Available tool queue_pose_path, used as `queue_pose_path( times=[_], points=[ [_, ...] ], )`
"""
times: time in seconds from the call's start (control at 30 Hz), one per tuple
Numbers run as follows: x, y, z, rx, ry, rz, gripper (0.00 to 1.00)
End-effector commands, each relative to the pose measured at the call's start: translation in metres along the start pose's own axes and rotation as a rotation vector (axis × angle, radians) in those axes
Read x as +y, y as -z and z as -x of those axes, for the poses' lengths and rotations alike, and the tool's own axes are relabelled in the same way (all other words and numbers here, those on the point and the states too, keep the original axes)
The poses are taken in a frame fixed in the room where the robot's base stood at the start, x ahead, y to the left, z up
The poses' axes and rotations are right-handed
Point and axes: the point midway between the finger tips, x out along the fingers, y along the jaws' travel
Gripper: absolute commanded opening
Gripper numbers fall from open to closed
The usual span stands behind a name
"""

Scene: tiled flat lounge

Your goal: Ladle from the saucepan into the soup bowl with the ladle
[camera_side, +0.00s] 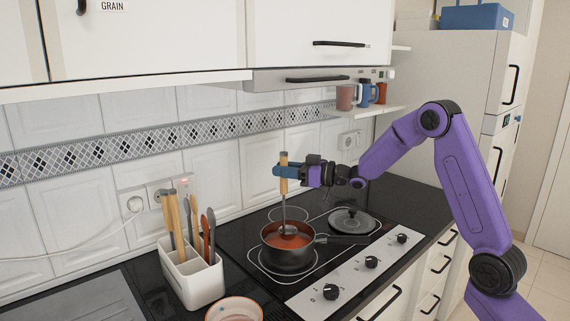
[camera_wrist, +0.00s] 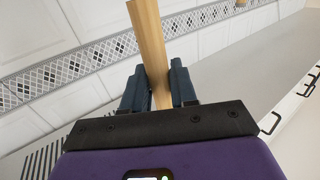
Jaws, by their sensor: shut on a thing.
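The dark saucepan (camera_side: 288,258) with reddish soup stands on the hob in the side view, its handle pointing right. The ladle (camera_side: 284,205) is upright, its wooden handle in my gripper and its lower end in the saucepan. My gripper (camera_side: 283,171) is shut on the wooden handle, above the pan. In the wrist view the handle (camera_wrist: 150,50) runs between the two dark fingers of my gripper (camera_wrist: 159,90). Most of the ladle's head is hidden by the soup or the pan. The soup bowl (camera_side: 234,309), with an orange rim, is cut off by the bottom edge of the side view.
A white utensil holder (camera_side: 193,284) with several tools stands left of the hob. A lid (camera_side: 353,221) lies on the hob behind the pan's handle. Knobs (camera_side: 371,262) line the front. Cabinets (camera_side: 150,40) and a shelf with mugs (camera_side: 365,112) are above.

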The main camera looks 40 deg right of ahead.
Motion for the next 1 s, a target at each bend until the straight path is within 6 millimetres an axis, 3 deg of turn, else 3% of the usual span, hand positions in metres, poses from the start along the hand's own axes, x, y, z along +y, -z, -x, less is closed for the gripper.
queue_pose_path(
  times=[0.6,1.0],
  points=[
    [0.000,-0.043,0.000,-0.001,0.000,0.003,0.05],
    [0.000,-0.057,0.000,0.002,-0.001,0.006,0.05]
  ],
)
